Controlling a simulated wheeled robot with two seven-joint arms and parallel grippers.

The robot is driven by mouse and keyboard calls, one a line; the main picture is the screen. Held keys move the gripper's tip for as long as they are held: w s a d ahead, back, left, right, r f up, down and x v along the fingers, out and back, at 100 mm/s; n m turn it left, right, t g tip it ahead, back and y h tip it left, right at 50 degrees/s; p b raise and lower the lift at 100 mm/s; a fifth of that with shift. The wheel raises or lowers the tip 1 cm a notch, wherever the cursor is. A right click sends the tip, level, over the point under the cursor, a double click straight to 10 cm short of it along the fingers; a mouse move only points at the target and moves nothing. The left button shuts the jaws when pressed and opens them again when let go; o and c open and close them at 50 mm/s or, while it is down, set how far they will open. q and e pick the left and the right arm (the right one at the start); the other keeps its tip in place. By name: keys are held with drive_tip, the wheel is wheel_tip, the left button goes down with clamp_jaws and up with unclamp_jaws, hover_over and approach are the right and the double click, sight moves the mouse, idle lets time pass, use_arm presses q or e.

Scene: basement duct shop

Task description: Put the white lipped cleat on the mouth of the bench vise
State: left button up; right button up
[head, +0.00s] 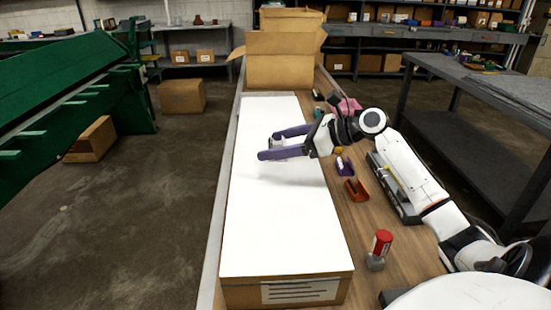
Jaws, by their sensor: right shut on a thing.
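My right gripper (269,144) comes in from the right, its two purple fingers pointing left above the long white top. It is shut on a small pale thing (277,141) between the fingertips, likely the white lipped cleat. Its shape is hard to make out, as it is small and pale against the white and partly hidden by the near finger. I cannot pick out the bench vise for sure. My left gripper is not in view.
The long white-topped carton (285,235) fills much of the wooden bench (335,225). A red-topped grey item (380,250) stands at the near right. An open cardboard box (280,70) stands at the far end. A dark table (480,85) is at right, green machinery (60,90) at left.

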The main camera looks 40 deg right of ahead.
sight(277, 170)
wheel_tip(277, 170, down, 5)
drive_tip(key=o, duration=1)
drive_tip(key=shift+f, duration=0.1)
drive_tip(key=shift+o, duration=0.2)
